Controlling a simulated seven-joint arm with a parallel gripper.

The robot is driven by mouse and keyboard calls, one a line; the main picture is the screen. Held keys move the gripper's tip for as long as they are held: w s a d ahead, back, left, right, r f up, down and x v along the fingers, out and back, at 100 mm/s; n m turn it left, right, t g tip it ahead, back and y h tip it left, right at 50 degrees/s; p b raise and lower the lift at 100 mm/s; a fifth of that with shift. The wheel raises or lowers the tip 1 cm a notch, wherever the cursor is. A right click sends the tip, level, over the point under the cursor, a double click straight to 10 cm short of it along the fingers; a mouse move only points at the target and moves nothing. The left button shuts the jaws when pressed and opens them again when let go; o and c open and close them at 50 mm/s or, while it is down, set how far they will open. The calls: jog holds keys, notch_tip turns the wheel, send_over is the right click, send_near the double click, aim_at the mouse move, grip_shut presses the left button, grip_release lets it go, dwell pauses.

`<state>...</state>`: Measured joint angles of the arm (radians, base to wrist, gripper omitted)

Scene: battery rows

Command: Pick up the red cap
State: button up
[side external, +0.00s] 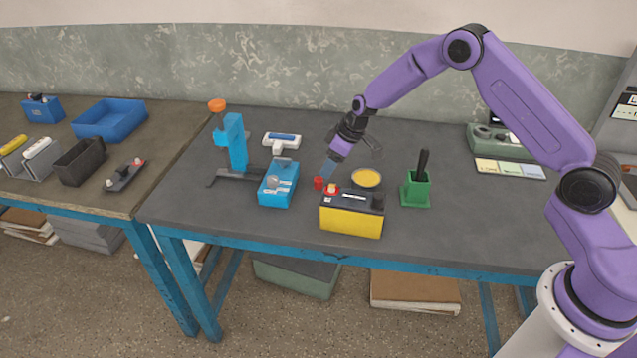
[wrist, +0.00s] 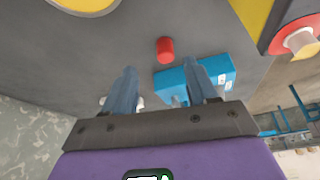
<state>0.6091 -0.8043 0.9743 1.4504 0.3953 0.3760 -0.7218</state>
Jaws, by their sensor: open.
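The red cap (side external: 318,183) is a small red cylinder on the grey bench, between the blue box and the yellow battery. In the wrist view the red cap (wrist: 165,50) lies beyond my fingertips, roughly in line with the gap between them. My gripper (side external: 328,169) points down at a tilt, just above and behind the cap in the side view. In the wrist view my gripper (wrist: 161,70) has its two blue-grey fingers spread with nothing between them. I cannot tell the exact height of the fingertips over the bench.
The yellow battery (side external: 350,218), with a red-ringed terminal (wrist: 298,40), stands close to the cap. The blue box (side external: 277,190) stands on the other side. A yellow dish (side external: 367,178) and green holder (side external: 415,192) are to the right. A blue press (side external: 234,145) stands further left.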

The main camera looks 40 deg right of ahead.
aim_at(320, 179)
jog(key=shift+a+x, duration=0.2)
jog(key=shift+x, duration=1.5)
jog(key=shift+a+x, duration=0.2)
jog(key=shift+x, duration=1.45)
jog(key=shift+r, duration=0.15)
jog(key=shift+c, duration=0.4)
grip_shut()
